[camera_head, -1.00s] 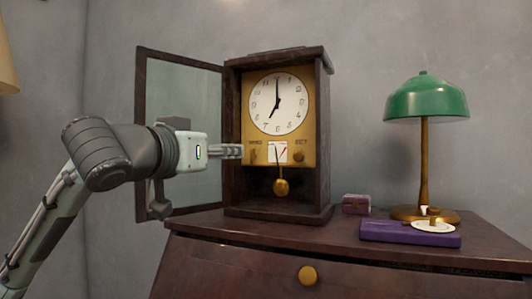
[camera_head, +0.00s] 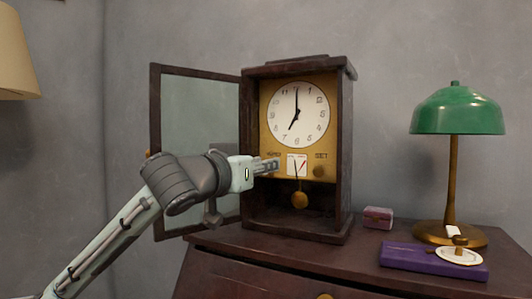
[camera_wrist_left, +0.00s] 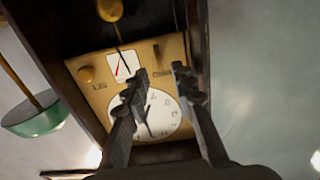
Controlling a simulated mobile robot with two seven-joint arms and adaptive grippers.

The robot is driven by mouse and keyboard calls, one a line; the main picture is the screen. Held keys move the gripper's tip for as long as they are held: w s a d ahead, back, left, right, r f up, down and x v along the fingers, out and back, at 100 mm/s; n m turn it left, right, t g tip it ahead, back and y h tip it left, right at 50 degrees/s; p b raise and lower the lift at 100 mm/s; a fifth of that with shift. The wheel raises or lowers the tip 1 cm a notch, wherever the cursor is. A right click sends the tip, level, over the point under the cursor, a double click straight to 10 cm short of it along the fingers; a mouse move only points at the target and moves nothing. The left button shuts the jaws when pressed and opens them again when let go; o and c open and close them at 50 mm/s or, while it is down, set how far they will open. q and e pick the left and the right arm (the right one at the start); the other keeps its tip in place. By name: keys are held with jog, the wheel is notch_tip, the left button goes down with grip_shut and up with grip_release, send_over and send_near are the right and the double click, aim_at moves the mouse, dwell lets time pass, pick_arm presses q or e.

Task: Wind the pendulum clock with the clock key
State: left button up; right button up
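The pendulum clock (camera_head: 348,150) stands upright on a dark wooden cabinet, its glass door (camera_head: 200,135) swung open to the left. Its dial (camera_head: 296,114) reads about seven. The SET knob (camera_head: 319,171) is at the lower right of the brass face. My left gripper (camera_head: 277,164) is in front of the face, just below the WIND label, and hides the spot there. In the left wrist view my left gripper's fingers (camera_wrist_left: 161,78) are apart. A small brass piece (camera_wrist_left: 157,51) sticks out near them on the WIND side, possibly the clock key. My right gripper is not in view.
The pendulum bob (camera_head: 299,200) hangs below the face. To the right are a small pink box (camera_head: 378,217), a purple book or case (camera_head: 420,262) with a white dish (camera_head: 459,257), and a green lamp (camera_head: 458,110). The open door stands behind my left arm.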

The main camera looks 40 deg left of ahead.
pick_arm(q)
jog(key=shift+x, duration=1.1)
grip_shut()
